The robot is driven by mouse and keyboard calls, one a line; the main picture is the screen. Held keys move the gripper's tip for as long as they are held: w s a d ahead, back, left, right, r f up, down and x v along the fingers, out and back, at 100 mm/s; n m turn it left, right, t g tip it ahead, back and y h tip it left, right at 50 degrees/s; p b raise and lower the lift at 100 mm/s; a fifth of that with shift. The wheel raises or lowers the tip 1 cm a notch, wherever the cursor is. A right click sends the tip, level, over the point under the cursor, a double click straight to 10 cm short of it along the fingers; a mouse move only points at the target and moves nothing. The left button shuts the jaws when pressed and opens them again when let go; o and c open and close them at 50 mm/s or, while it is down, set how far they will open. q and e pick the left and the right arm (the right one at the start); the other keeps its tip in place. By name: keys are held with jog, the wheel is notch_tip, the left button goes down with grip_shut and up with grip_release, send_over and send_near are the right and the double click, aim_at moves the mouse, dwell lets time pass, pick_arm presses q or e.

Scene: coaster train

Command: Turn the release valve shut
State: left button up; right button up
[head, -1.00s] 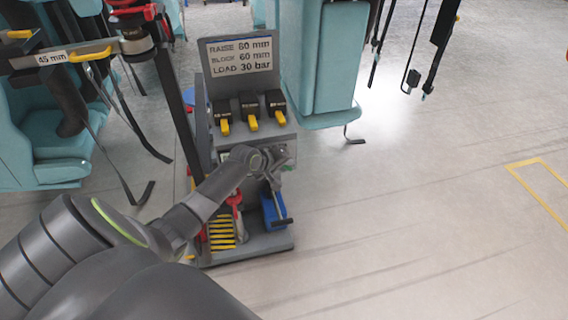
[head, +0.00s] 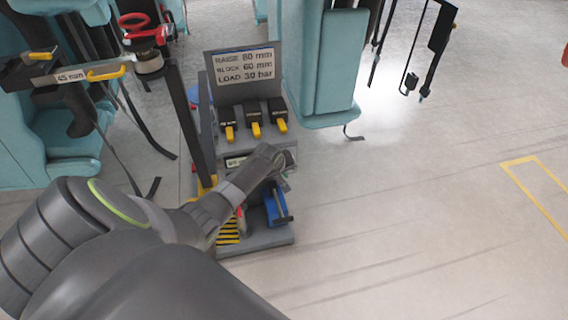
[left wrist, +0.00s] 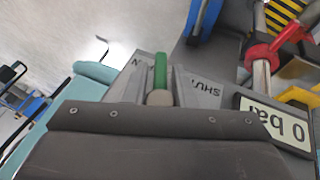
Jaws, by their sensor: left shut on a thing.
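The release valve shows in the left wrist view as a green lever (left wrist: 160,70) on a grey plate. The plate carries a label ending in "N" on the left and "SHU…" (left wrist: 205,87) on the right. The lever points up in that picture, between the two labels. My left gripper (left wrist: 160,97) is shut on the lever; its dark body hides the lower part of the valve. In the head view my left gripper (head: 281,168) is at the front of the grey cart (head: 262,236), below the yellow-tipped levers, and the valve is hidden there. My right gripper is not in view.
A gauge label reading "0 bar" (left wrist: 274,121) and a red handle (left wrist: 280,42) are close to the valve. A blue part (head: 276,206) stands on the cart's base. A sign (head: 243,67) rises behind.

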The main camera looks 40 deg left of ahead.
pick_arm(q)
jog(key=shift+r+g+y+p, duration=0.3)
jog(key=shift+g+p, duration=0.1)
jog(key=shift+g, duration=0.1)
jog(key=shift+s+a+f+m+g+y+p, duration=0.1)
jog(key=shift+s+f+m+g+y+p, duration=0.2)
jog(key=shift+g+y, duration=0.35)
jog(key=shift+a+f+g+y, duration=0.1)
jog(key=shift+g+y, duration=0.35)
jog(key=shift+g, duration=0.1)
jog(key=shift+m+g+y, duration=0.3)
jog(key=shift+g, duration=0.1)
jog(key=shift+s+a+r+m+g+y+b, duration=0.1)
jog(key=shift+s+a+m+g+y+b, duration=0.15)
jog(key=shift+g+y+b, duration=0.85)
jog(key=shift+s+a+r+m+g+y+b, duration=0.15)
jog(key=shift+m+g+y+b, duration=0.3)
jog(key=shift+b, duration=1.2)
jog(key=shift+s+a+r+m+g+y+b, duration=0.1)
jog(key=shift+s+a+g+y+b, duration=0.1)
jog(key=shift+g+y+b, duration=0.95)
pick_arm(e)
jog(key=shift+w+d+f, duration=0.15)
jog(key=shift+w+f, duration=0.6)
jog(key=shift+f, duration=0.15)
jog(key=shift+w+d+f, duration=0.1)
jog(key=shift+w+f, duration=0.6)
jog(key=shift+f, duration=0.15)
